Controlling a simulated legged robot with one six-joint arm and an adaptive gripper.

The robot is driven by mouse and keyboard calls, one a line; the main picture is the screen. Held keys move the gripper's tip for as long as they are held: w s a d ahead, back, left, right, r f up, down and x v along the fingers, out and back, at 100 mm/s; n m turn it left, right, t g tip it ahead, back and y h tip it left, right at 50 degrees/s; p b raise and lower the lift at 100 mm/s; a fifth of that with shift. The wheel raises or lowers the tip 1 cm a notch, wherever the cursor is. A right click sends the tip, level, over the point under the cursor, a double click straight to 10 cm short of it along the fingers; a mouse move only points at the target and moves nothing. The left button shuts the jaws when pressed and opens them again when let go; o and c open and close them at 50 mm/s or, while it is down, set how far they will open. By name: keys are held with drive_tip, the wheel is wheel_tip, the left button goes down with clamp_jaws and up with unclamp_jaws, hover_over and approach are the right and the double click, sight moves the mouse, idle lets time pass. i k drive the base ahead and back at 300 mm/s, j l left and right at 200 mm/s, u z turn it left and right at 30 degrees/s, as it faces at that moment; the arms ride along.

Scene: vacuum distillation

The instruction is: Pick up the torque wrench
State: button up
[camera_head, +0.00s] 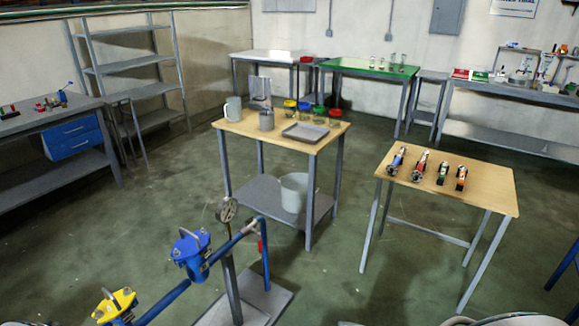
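No other thing in view is clearly a torque wrench. My gripper is not in view.
The wooden tool table (490,187) has open floor around it. A blue pipe stand with a gauge (227,210) stands in the left foreground. A second wooden table (240,123) holds a tray and jars. Shelves (135,70) and benches line the walls.

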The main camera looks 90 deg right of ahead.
sight(403, 148)
drive_tip(key=z, duration=3.75)
drive_tip(key=i, duration=0.65)
drive_tip(key=i+j+z, duration=0.1)
drive_tip(key=i, duration=0.55)
drive_tip(key=i+j, duration=0.1)
drive_tip(key=i, duration=0.55)
drive_tip(key=i+j, duration=0.1)
drive_tip(key=i, duration=0.55)
drive_tip(key=i+j+z, duration=0.1)
drive_tip(key=i, duration=0.55)
